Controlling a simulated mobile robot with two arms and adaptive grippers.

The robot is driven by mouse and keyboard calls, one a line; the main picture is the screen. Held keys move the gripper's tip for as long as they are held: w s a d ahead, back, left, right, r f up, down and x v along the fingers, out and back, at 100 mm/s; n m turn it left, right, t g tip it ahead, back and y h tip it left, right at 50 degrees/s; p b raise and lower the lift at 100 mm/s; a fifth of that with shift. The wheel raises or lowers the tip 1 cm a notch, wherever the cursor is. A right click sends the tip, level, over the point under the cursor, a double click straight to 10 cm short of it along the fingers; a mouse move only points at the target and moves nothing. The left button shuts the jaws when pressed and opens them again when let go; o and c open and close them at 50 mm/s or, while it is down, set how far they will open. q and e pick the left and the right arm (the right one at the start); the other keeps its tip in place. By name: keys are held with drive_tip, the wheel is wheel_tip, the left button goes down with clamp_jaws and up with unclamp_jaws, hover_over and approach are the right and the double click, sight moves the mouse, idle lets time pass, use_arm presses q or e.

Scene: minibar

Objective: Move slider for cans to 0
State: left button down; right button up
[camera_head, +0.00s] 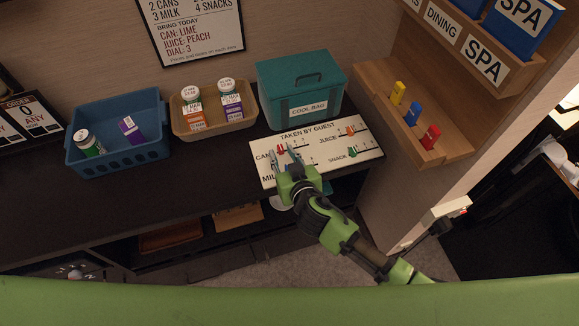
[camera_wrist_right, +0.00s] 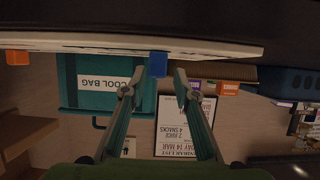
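The white "TAKEN BY GUEST" board (camera_head: 321,159) lies on the dark counter. The red slider (camera_head: 281,149) is on the CAN row at the board's left. My right gripper (camera_head: 287,154) is over the board's left part, its fingertips close to the red slider; contact cannot be told. In the right wrist view the gripper (camera_wrist_right: 157,84) is open, with its two fingers apart and a blue slider (camera_wrist_right: 158,64) beyond the gap. The red slider does not show there. The MILK row is partly hidden by my gripper. My left gripper is not in view.
An orange slider (camera_head: 350,131) and a green slider (camera_head: 352,152) are at the board's right. The teal cool bag (camera_head: 300,82) stands behind the board. A tan basket (camera_head: 210,125) and a blue basket (camera_head: 115,160) stand left. A wooden shelf (camera_head: 440,148) is right.

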drive_tip(key=v, duration=0.9)
drive_tip(key=shift+s, duration=0.1)
